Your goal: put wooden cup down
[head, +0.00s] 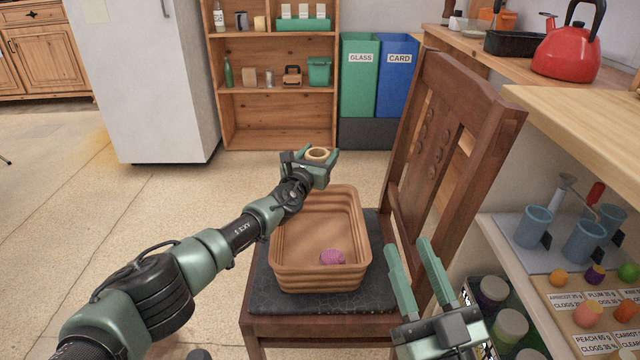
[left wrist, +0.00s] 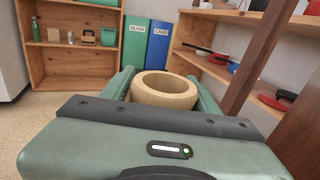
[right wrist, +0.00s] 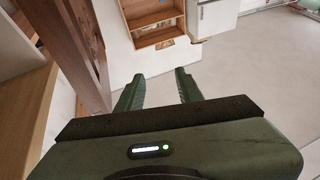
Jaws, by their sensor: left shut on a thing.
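The wooden cup (head: 317,154) is a pale, round, open-topped cup. My left gripper (head: 312,165) is shut on it and holds it upright above the far edge of the brown basket (head: 320,281). In the left wrist view the cup (left wrist: 165,91) sits between the two fingers. The basket stands on the dark seat of a wooden chair (head: 441,110) and holds a purple ball (head: 332,257). My right gripper (head: 408,275) is open and empty in front of the chair's right side; its spread fingers (right wrist: 157,88) show in the right wrist view.
A wooden shelf (head: 245,110) with jars and boxes stands at the back, beside green and blue bins (head: 358,75). At right are a counter with a red kettle (head: 567,52) and a shelf with blue cups (head: 534,226). Floor at left is clear.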

